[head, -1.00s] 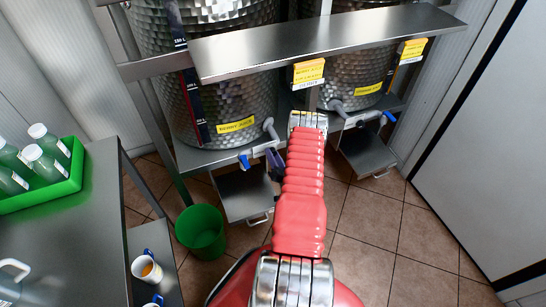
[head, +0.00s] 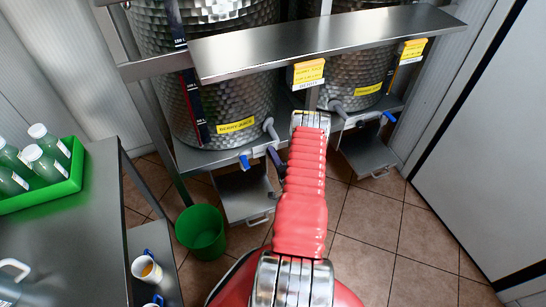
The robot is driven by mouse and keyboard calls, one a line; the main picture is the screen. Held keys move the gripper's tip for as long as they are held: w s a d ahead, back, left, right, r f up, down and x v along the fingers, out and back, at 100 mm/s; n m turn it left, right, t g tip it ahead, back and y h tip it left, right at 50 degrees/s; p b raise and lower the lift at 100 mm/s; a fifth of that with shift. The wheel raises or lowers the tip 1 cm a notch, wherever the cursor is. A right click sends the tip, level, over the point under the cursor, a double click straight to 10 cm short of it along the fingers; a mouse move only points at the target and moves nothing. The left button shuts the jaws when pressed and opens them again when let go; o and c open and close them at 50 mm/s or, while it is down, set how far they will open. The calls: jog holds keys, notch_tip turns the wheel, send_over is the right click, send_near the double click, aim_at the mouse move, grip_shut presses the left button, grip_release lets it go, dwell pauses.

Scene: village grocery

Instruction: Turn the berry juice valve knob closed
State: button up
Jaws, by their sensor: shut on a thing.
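The left steel tank (head: 225,95) carries a yellow label (head: 236,126) that seems to read berry juice. A grey pipe (head: 270,128) comes off its lower front, and a blue-ended valve (head: 245,162) sits below, above a metal drip shelf. My red arm reaches forward from the bottom. My dark gripper (head: 276,159) is beside the arm's far end, just right of the blue valve end. It is shut on the valve knob, but the fingertips and the knob are mostly hidden, so the knob's angle cannot be told.
A second tank (head: 350,70) with its own blue-ended valve (head: 389,117) stands to the right. A steel shelf (head: 330,43) crosses in front of both tanks. A green bucket (head: 201,232) is on the floor; a table with a green bottle crate (head: 50,187) stands left. Tiled floor at right is clear.

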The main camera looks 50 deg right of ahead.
jog(key=shift+f, duration=0.1)
jog(key=o, duration=1)
jog(key=shift+o, duration=0.2)
jog(key=v, duration=1.3)
jog(key=shift+s+a, duration=0.15)
jog(key=shift+s, duration=0.25)
